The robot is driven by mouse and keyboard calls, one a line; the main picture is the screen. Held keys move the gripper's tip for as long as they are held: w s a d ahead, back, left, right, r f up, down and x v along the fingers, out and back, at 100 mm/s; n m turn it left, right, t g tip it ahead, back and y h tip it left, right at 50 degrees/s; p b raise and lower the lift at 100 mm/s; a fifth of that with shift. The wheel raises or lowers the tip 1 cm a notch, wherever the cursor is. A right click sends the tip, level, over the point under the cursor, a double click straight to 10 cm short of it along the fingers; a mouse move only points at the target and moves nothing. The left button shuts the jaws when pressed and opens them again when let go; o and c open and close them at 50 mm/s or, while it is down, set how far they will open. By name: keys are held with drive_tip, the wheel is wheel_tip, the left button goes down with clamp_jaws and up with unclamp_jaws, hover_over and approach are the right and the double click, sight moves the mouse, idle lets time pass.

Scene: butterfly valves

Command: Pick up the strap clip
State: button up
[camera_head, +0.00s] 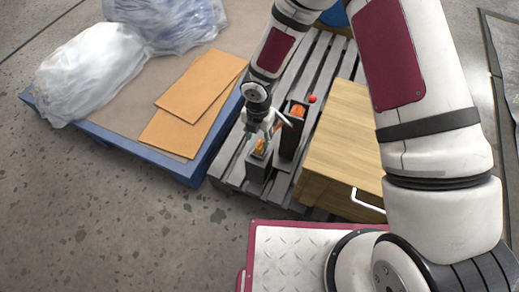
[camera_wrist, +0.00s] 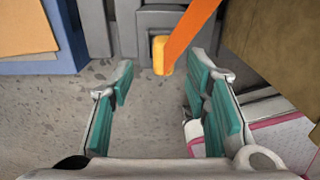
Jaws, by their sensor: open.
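My gripper (camera_head: 264,132) hangs over the grey slatted pallet, pointing down, beside two dark upright blocks. It also shows in the wrist view (camera_wrist: 165,82), open, with its green-padded fingers wide apart and nothing between them. An orange strap-like piece (camera_wrist: 189,34) shows ahead of the fingertips in the wrist view, with a yellow-orange end (camera_wrist: 160,54) against a grey block. In the head view, a small orange piece (camera_head: 260,146) is on the nearer dark block, partly behind my gripper. Another orange piece (camera_head: 298,111) tops the taller block. I cannot tell which is the strap clip.
A wooden box (camera_head: 340,145) with a white handle stands right of the dark blocks. A red round item (camera_head: 312,99) lies behind them. A blue-edged pallet (camera_head: 125,138) with cardboard sheets (camera_head: 202,86) and plastic-wrapped bundles is at left.

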sight(259, 144)
drive_tip(key=f+b, duration=0.3)
drive_tip(key=f, duration=0.2)
drive_tip(key=shift+d, duration=0.2)
clamp_jaws()
